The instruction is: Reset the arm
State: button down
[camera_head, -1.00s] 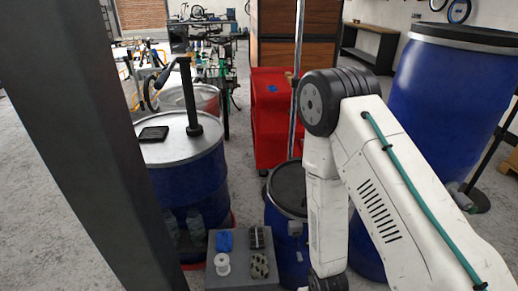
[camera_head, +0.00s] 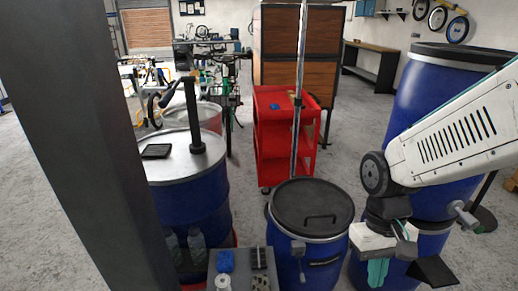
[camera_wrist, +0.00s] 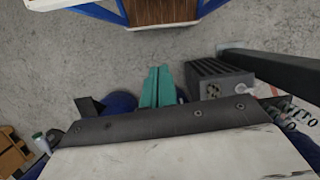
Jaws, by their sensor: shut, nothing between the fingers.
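My gripper (camera_head: 377,272) hangs at the lower right of the head view, under my white arm, which comes in from the right edge. It is in front of the large blue barrels. In the wrist view its two teal fingers (camera_wrist: 156,86) lie side by side, closed together with nothing between them. Bare grey floor shows beyond the fingertips.
A small blue drum (camera_head: 308,235) with a black lid stands left of my gripper. Behind it is a red cart (camera_head: 283,135). A tall blue barrel (camera_head: 437,85) stands behind my arm. A steel-topped barrel (camera_head: 190,205) is at left. Small items sit on a grey box bottom centre.

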jog(key=s+d+r+t, duration=0.2)
jog(key=s+r, duration=0.1)
jog(key=r, duration=0.4)
jog(key=s+d+r+m+t, duration=0.1)
jog(key=s+d+r+t, duration=0.1)
jog(key=r, duration=0.5)
jog(key=shift+s+t, duration=0.3)
jog(key=shift+s, duration=0.25)
